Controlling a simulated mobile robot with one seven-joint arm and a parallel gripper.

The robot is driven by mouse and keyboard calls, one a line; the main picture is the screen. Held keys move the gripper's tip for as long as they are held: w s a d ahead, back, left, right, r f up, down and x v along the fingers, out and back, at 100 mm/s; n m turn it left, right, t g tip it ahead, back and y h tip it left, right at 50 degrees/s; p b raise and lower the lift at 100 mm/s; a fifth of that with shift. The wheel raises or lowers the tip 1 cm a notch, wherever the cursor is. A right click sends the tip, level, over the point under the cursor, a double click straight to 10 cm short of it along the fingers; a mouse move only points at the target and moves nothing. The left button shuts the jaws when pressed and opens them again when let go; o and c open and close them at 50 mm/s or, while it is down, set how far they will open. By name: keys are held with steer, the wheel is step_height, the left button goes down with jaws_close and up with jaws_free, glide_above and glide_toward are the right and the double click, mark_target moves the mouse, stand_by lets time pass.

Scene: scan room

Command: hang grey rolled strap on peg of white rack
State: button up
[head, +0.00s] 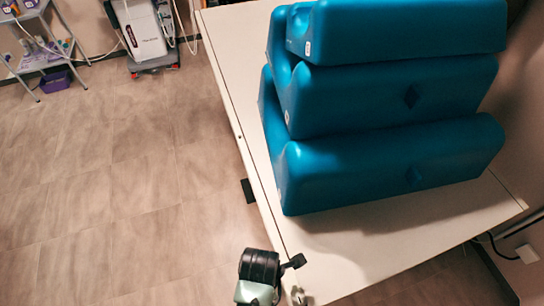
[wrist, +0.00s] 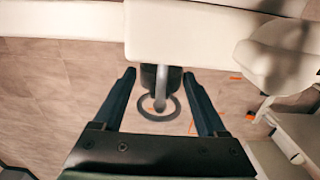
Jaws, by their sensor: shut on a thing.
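My gripper (wrist: 159,76) shows in the wrist view, its two dark fingers set wide apart and shut on a dark grey thing between the tips, which looks like the grey rolled strap (wrist: 147,76). A dark ring (wrist: 143,114) and a light grey bar show just below and in front of it; I cannot tell whether they belong to the strap. In the head view my arm is at the bottom edge, beside the table's near corner, and the strap cannot be made out there. I cannot make out the white rack or its peg for sure in either view.
A white table (head: 235,75) carries several stacked blue foam blocks (head: 390,95). A pale flat panel (wrist: 190,35) crosses the wrist view above the fingertips. A grey cart (head: 40,50) and a white machine (head: 143,30) stand far left. The floor left of the table is clear.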

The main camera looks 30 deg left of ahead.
steer(key=shift+w+d+f+p, duration=0.3)
steer(key=shift+w+d, duration=0.1)
steer(key=shift+w, duration=0.1)
steer(key=shift+w+d+f+p, duration=0.25)
steer(key=shift+w+d+p, duration=0.1)
steer(key=shift+w, duration=0.1)
steer(key=shift+f, duration=0.15)
steer(key=o, duration=1.3)
steer(key=shift+f+b, duration=0.1)
steer(key=shift+b, duration=0.25)
steer(key=r, duration=1.3)
steer(key=shift+d, duration=0.4)
